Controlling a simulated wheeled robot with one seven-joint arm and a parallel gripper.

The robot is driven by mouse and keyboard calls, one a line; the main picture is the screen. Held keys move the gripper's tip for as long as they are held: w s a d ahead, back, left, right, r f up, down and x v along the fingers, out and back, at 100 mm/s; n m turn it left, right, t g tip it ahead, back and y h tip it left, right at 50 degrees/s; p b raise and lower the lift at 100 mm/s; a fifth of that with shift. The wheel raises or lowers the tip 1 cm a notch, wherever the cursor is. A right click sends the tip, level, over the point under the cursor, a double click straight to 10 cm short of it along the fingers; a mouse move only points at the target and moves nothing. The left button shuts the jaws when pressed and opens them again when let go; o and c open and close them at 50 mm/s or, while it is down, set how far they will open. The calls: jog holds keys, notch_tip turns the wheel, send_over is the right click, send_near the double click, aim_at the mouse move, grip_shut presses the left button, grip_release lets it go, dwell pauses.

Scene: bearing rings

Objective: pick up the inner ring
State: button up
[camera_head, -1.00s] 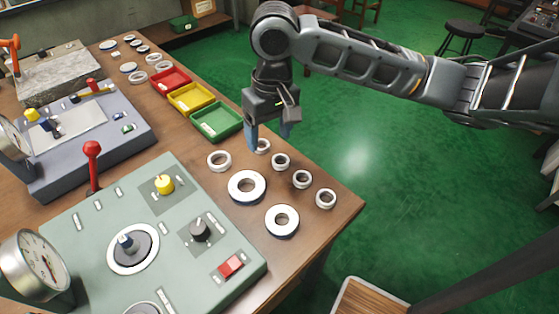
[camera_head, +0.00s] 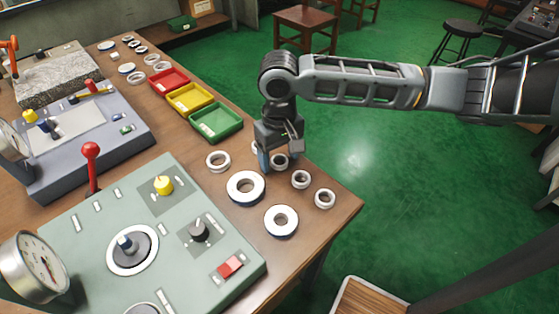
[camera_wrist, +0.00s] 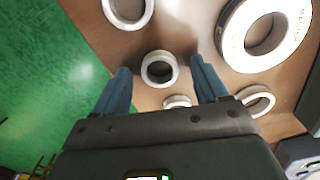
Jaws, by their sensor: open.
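Several small pale metal rings lie on the wooden bench near its right corner, and I cannot tell for certain which is the inner ring. My gripper (camera_head: 281,166) points down over one small ring (camera_head: 280,162), its blue fingers open on either side. In the wrist view the same ring (camera_wrist: 147,70) lies between and slightly past the fingertips (camera_wrist: 160,66), not gripped. Another small ring (camera_head: 301,180) and one further right (camera_head: 325,199) lie nearby. A ring behind my gripper is mostly hidden in the head view. A wider thin ring (camera_head: 218,154) lies left.
Two large white-faced bearings (camera_head: 235,188) (camera_head: 270,226) lie in front of the small rings. A green tray (camera_head: 230,131), a yellow tray and a red tray stand behind left. A control panel (camera_head: 75,235) fills the left front. The bench's right edge is close.

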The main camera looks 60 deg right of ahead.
jog(key=shift+c, duration=0.2)
jog(key=c, duration=1.1)
jog(key=shift+r, duration=0.15)
